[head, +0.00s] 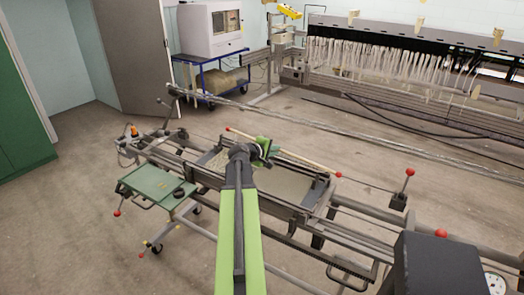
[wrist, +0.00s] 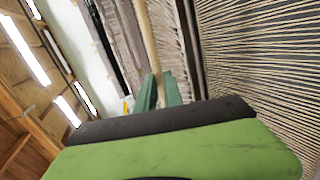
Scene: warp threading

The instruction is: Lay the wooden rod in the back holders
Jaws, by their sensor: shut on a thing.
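The wooden rod (head: 308,162) is thin and pale, with red ends, in the head view. My gripper (head: 270,150) is shut on it near its middle and holds it over the grey metal frame (head: 297,209). In the wrist view the rod (wrist: 148,40) runs up and away from between the two green fingertips (wrist: 161,90). In the head view the rod slants down to the right. I cannot clearly pick out the back holders. Whether the rod touches the frame cannot be told.
A green tray table (head: 158,183) stands left of the frame. An upright post with a red knob (head: 409,173) is at the frame's right. A dark box (head: 430,265) is at lower right. A loom with white threads (head: 400,62) stands behind. Floor at left is clear.

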